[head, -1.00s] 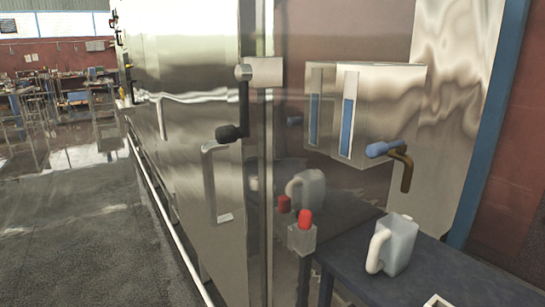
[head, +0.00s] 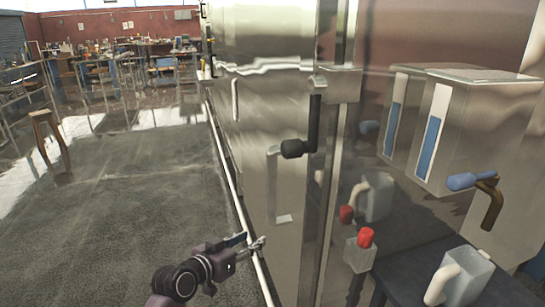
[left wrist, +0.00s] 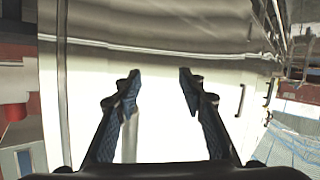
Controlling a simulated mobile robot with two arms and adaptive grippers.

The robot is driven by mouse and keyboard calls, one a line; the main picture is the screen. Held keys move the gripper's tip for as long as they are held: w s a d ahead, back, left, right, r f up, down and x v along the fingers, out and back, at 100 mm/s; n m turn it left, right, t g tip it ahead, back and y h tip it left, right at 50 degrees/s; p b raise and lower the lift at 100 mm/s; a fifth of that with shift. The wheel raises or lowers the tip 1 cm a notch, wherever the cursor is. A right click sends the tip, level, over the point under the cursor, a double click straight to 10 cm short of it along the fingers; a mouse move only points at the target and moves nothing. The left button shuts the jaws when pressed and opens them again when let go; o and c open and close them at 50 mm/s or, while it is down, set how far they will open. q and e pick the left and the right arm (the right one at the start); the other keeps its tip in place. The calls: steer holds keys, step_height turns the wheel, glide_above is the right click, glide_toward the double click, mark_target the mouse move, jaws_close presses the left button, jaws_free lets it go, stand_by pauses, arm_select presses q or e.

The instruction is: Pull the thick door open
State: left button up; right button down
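The thick door is a shiny steel panel (head: 262,110) left of the glass in the head view. A black lever handle (head: 305,135) sits at its right edge, and a pale upright bar handle (head: 273,185) is lower down. My left gripper (head: 258,243) is low in front of the steel front, below and left of the bar handle. In the left wrist view my left gripper (left wrist: 160,85) is open, its fingers well apart over a bright steel surface (left wrist: 165,60). A pale vertical strip lies between the fingers; I cannot tell if it is a handle. My right gripper is not in view.
A white rail (head: 235,205) runs along the foot of the steel front. Right of the door are a glass panel, a box with a blue-gripped lever (head: 478,182), a red button (head: 366,237) and a jug (head: 460,280) on a dark table. Open floor (head: 130,200) lies left.

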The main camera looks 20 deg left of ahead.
mark_target(268, 168)
arm_select(q)
step_height(268, 168, up, 22)
steer(key=s+d+m+t+h+p, duration=0.1)
steer(key=s+d+m+t+h, duration=0.2)
steer(key=p+x, duration=0.1)
steer(key=x, duration=0.2)
steer(key=p+x, duration=0.1)
steer(key=x, duration=0.2)
steer(key=shift+w+a+r, duration=0.1)
steer(key=shift+a, duration=0.1)
steer(key=shift+p+x, duration=0.3)
steer(key=shift+x, duration=0.45)
steer(key=shift+c, duration=0.3)
jaws_close()
